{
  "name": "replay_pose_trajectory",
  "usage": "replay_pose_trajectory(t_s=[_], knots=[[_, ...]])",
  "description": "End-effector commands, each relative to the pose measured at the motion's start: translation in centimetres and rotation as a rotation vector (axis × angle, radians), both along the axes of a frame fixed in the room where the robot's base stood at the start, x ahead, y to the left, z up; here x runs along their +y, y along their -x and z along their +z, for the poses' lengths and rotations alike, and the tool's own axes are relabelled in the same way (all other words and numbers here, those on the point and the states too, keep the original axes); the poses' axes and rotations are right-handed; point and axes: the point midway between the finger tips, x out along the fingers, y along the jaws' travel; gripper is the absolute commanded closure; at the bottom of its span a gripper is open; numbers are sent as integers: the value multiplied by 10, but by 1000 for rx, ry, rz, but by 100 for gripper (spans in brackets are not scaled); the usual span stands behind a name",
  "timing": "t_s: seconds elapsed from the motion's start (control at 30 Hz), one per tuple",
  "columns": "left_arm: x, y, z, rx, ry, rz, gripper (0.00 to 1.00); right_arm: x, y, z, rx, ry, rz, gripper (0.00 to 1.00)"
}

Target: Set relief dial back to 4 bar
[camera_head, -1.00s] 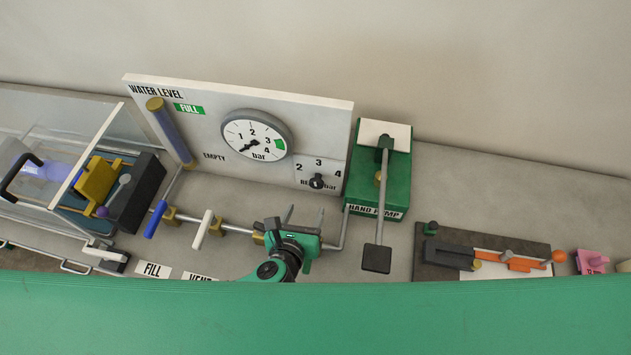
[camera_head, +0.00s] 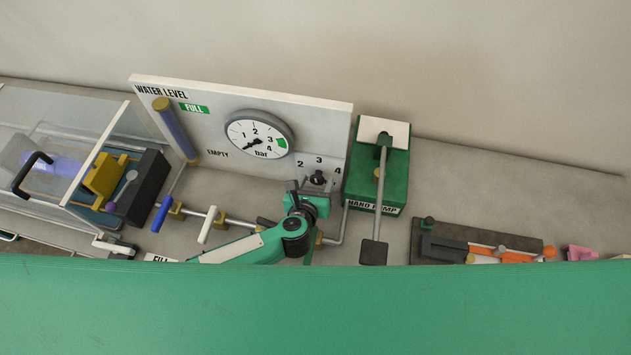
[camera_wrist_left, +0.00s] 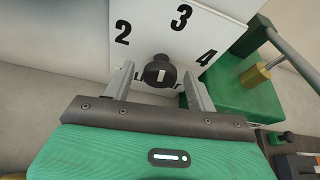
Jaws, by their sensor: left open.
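The relief dial is a small dark knob (camera_head: 317,177) at the lower right of the white panel (camera_head: 335,125), below the numbers 2, 3 and 4. In the left wrist view the knob (camera_wrist_left: 160,71) carries a white mark, but I cannot tell which number it points to. My left gripper (camera_head: 315,186) is open in front of the dial. In the left wrist view its two fingers (camera_wrist_left: 159,77) stand on either side of the knob, apart from it. The fingers partly hide the lettering under the dial. My right gripper is not in view.
A round pressure gauge (camera_head: 257,134) sits left of the dial, its needle at the low end. The green hand pump (camera_head: 362,187) stands close on the right, its lever (camera_head: 380,205) leaning forward. Pipes with a blue (camera_head: 161,217) and a white handle (camera_head: 208,225) lie to the left.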

Motion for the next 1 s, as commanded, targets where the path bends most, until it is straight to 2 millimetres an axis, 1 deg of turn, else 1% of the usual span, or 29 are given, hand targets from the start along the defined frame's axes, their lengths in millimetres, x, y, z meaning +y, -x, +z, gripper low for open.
replay_pose_trajectory(t_s=[0.07, 0.1, 0.27, 0.3, 0.33, 0.67, 0.87, 1.0], knots=[[0, 0, 0, 0, 0, 0, 43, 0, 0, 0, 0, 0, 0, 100], [0, 0, 0, 0, 0, 0, 45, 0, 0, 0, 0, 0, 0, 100], [0, 0, 0, 0, 0, 0, 76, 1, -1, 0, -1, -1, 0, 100], [0, 0, 0, 0, 0, 0, 84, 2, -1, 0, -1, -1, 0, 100], [0, 0, 0, 0, 0, 0, 87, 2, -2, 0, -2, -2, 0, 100], [-1, 1, 0, -5, -33, 3, 87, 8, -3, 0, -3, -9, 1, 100], [-1, 2, -1, -23, -127, 6, 87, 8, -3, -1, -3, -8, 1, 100], [-2, 2, -1, -42, -231, 6, 87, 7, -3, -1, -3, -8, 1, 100]])
